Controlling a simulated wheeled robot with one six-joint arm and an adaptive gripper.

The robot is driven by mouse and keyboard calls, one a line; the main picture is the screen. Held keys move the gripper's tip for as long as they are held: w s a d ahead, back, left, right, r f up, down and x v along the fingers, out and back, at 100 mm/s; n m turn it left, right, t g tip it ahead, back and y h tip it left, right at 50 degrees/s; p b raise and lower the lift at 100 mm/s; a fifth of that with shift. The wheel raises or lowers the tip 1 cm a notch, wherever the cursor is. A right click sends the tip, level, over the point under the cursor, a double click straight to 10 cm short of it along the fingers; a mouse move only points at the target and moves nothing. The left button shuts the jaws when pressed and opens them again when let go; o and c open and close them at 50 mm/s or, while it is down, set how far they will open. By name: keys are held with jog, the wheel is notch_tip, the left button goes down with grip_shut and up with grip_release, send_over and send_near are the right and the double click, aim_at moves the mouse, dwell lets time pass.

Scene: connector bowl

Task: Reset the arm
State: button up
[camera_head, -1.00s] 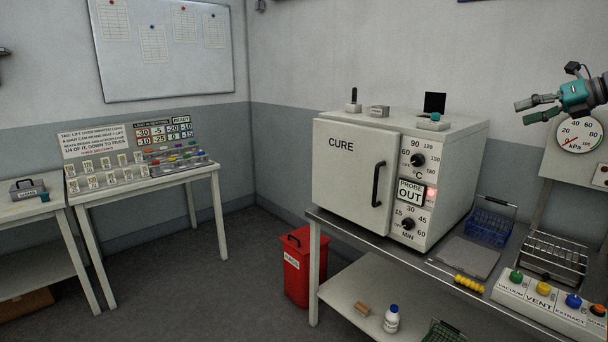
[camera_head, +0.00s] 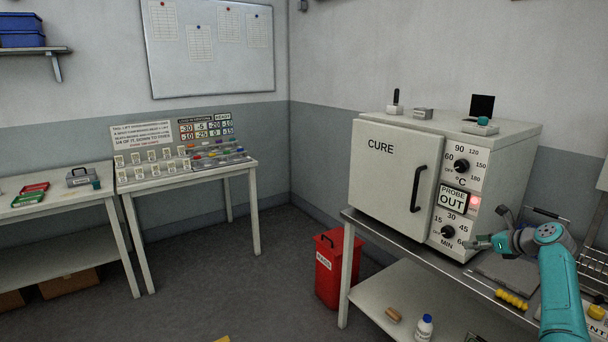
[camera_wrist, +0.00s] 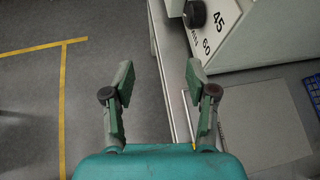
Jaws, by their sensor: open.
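My gripper (camera_head: 484,243) is at the right of the head view, in front of the lower right part of the white CURE oven (camera_head: 385,180), near its MIN dial. My teal arm rises from the bottom right corner. In the wrist view my gripper (camera_wrist: 158,85) has its two green-grey fingers spread wide with nothing between them. Past the fingers lie the front edge of the oven bench and the grey floor. The oven's lower dial (camera_wrist: 195,14) shows at the top of that view.
The oven stands on a bench with a grey mat (camera_wrist: 265,122) and a yellow-handled tool (camera_head: 511,299) to its right. A red bin (camera_head: 337,265) stands at the bench's left. A table with a sloped card board (camera_head: 143,134) is at the left. Floor between is clear.

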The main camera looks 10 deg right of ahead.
jog(key=s+a+f+n+h, duration=0.1)
jog(key=s+a+f+n, duration=0.15)
jog(key=a+f, duration=0.85)
jog(key=s+a+f+n+h, duration=0.1)
jog(key=a+f+n, duration=0.2)
jog(key=a+f, duration=0.75)
jog(key=s+a+f+n+h, duration=0.2)
jog(key=s+a+f+n, duration=0.6)
jog(key=s+a+f, duration=0.9)
jog(key=s+a+r+n, duration=0.2)
jog(key=s+a+n, duration=0.1)
jog(key=s, duration=0.5)
jog(key=s+a+r+n+t, duration=0.1)
jog(key=s+a+r+n, duration=0.2)
jog(key=s, duration=0.5)
jog(key=s+a+r+n, duration=0.1)
jog(key=s+a+n, duration=0.25)
jog(key=s, duration=0.35)
jog(key=s+a+r+n+t+y, duration=0.1)
jog(key=s+a+r+n, duration=0.1)
jog(key=s+r+n, duration=0.3)
jog(key=s+a+r+n+t+y, duration=0.1)
jog(key=s+a+r+n, duration=0.2)
jog(key=s+r, duration=0.8)
notch_tip(320, 180, up, 4)
jog(key=shift+s+a+n, duration=0.3)
jog(key=shift+a+n, duration=0.05)
jog(key=shift+n, duration=0.85)
